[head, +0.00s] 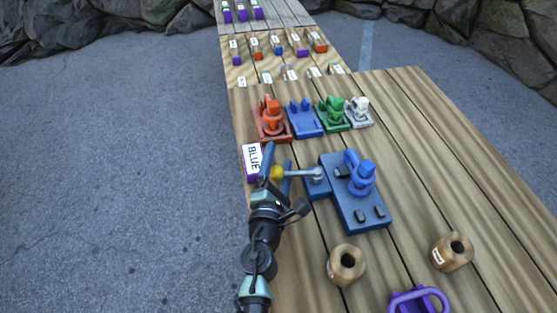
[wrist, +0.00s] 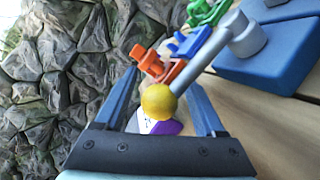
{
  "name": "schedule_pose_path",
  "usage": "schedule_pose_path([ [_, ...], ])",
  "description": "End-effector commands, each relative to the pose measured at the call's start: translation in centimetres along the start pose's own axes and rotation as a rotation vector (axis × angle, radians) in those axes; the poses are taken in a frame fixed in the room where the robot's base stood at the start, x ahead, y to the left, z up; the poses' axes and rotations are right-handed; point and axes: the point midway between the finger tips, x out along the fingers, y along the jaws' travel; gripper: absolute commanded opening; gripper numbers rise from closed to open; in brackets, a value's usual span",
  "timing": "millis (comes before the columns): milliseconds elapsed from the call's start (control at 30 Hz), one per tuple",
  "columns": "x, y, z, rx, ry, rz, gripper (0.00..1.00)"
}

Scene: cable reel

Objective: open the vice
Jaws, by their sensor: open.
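The blue vice (head: 350,192) sits on the wooden table, with a grey lever (head: 300,173) reaching left from its side and ending in a yellow ball knob (head: 277,173). My gripper (head: 278,168) is at the knob, its two blue fingers apart. In the wrist view, the yellow knob (wrist: 158,101) lies between the open fingers (wrist: 160,95), with gaps visible on both sides. The grey lever (wrist: 208,58) runs from it to the vice's blue base (wrist: 270,55) at upper right.
A sign reading BLUE (head: 252,160) stands by the table's left edge. Orange (head: 271,118), blue (head: 304,118), green (head: 334,114) and white (head: 358,111) items stand behind. Wooden rolls (head: 346,265) (head: 452,251) and a purple piece (head: 418,300) are in front. The right side is clear.

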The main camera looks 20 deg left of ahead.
Motion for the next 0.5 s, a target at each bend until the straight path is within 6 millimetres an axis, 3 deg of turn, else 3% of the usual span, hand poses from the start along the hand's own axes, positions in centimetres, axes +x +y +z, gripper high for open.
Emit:
schedule_pose_path([
  [267,0.12,0.02,0.02,0.0,0.0,0.0,0.72],
  [500,0.1,0.03,0.01,0.0,0.0,0.001,0.28],
])
